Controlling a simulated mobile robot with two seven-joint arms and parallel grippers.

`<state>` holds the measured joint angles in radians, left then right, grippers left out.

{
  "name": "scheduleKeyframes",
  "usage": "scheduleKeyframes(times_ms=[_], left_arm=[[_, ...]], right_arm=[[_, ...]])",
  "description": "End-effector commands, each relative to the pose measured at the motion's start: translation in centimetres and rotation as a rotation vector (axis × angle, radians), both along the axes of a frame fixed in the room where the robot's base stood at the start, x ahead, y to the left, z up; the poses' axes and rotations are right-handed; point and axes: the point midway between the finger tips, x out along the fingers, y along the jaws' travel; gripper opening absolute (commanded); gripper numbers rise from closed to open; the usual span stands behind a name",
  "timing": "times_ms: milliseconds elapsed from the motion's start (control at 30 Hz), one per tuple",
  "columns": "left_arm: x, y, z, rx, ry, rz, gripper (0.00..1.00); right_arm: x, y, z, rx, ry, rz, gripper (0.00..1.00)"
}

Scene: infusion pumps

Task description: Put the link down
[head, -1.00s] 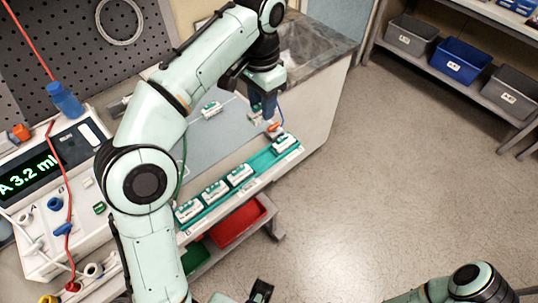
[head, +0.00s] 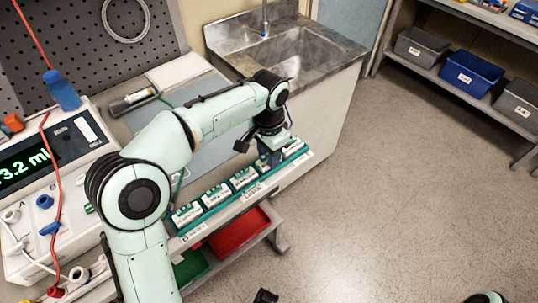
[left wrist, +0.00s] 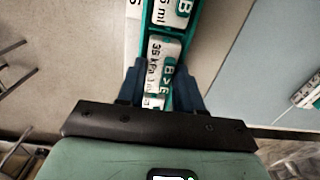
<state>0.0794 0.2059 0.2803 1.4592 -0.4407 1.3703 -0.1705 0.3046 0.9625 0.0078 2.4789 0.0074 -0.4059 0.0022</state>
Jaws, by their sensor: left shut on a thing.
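My left gripper (head: 268,160) is low over the teal rail (head: 180,240) near its far right end. It is shut on a white link with a teal edge, which shows between the blue fingers in the left wrist view (left wrist: 160,62). The link sits at the rail, in line with the others; whether it is fully seated I cannot tell. Several similar links stand in the rail (head: 215,195), and one is beyond the gripper at the right end (head: 293,147). A black part at the bottom edge (head: 265,296) may be my right gripper; its fingers are not clear.
The pump with a lit display (head: 25,165) stands at left. A loose link lies on the grey-blue mat in the left wrist view (left wrist: 306,92). A sink (head: 285,50) is behind. Red (head: 238,232) and green (head: 190,268) bins hang below the rail.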

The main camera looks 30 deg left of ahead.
Motion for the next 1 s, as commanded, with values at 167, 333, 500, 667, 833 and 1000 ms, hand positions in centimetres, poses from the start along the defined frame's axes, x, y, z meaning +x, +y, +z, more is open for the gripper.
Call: scheduleKeyframes(times_ms=[167, 333, 500, 667, 833, 1000], left_arm=[[0.0, 0.0, -0.2, 0.0, -0.001, 0.0, 0.05], [0.0, 0.0, -0.3, 0.0, 0.0, 0.0, 0.05], [0.0, 0.0, -0.5, 0.0, 0.0, 0.0, 0.61], [0.0, 0.0, -0.5, 0.0, 0.0, 0.0, 0.61], [0.0, 0.0, -0.1, 0.0, -0.001, 0.0, 0.61], [0.1, 0.0, 2.3, 0.0, -0.005, 0.0, 0.61]], right_arm=[[0.0, 0.0, 0.0, 0.001, -0.002, 0.0, 0.61], [0.0, 0.0, -0.1, 0.001, -0.002, 0.0, 0.61], [0.0, 0.0, -0.1, 0.0, -0.002, 0.0, 0.61], [0.0, 0.0, -0.1, 0.0, -0.002, 0.0, 0.61], [0.0, 0.0, 0.0, 0.001, -0.002, 0.0, 0.61], [-0.2, 0.1, 0.6, 0.002, 0.007, 0.002, 0.61]])
